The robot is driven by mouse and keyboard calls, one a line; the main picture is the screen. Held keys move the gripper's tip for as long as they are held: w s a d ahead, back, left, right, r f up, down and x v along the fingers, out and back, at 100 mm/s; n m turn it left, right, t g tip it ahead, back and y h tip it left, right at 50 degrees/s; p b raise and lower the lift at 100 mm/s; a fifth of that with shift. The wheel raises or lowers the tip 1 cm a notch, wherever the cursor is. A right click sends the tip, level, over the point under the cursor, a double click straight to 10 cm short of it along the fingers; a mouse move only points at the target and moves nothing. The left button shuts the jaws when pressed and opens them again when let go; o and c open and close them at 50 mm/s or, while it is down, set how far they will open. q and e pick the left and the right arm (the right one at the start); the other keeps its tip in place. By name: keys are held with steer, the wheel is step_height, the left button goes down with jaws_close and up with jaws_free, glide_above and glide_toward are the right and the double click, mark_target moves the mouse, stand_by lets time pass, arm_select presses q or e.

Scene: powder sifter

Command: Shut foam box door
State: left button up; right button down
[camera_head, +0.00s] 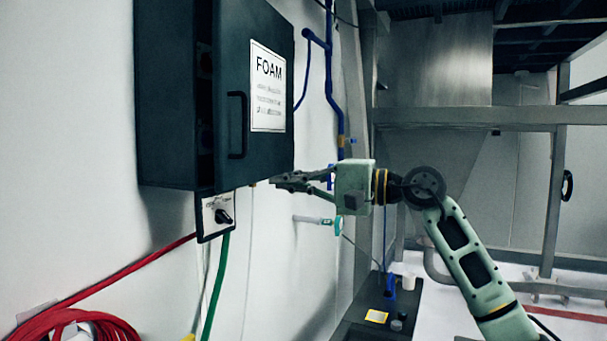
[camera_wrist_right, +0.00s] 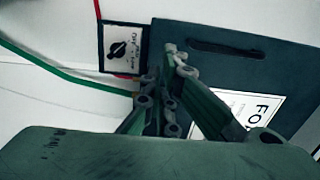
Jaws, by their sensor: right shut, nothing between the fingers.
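The dark foam box (camera_head: 165,95) hangs on the white wall at the upper left of the head view. Its door (camera_head: 262,155), with a black bar handle (camera_head: 238,125) and a white FOAM label (camera_head: 268,88), stands partly open; a dark gap shows along its left, handle-side edge. My right gripper (camera_head: 280,179) is shut and empty, close to the door's lower right part; I cannot tell whether it touches. The right wrist view shows the fingers (camera_wrist_right: 165,72) in front of the door (camera_wrist_right: 230,65), with the handle slot (camera_wrist_right: 225,48) beyond. My left gripper is not in view.
A switch plate (camera_head: 217,214) with a black knob sits just below the box. Red hose (camera_head: 75,320) and green hose (camera_head: 219,285) run down the wall. Blue pipes (camera_head: 330,75) and a metal frame (camera_head: 470,117) stand to the right.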

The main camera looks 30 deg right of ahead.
mark_target(237, 180)
steer(key=p+x, duration=0.3)
steer(key=x, duration=0.4)
steer(key=shift+w+a+p, duration=0.1)
steer(key=shift+w+p, duration=0.25)
steer(key=shift+p, duration=0.05)
steer(key=shift+w+a+f, duration=0.1)
steer(key=shift+w+a, duration=0.25)
steer(key=shift+d, duration=0.1)
steer(key=x, duration=0.4)
steer(key=shift+a, duration=0.2)
steer(key=shift+s, duration=0.25)
steer(key=shift+w+d, duration=0.1)
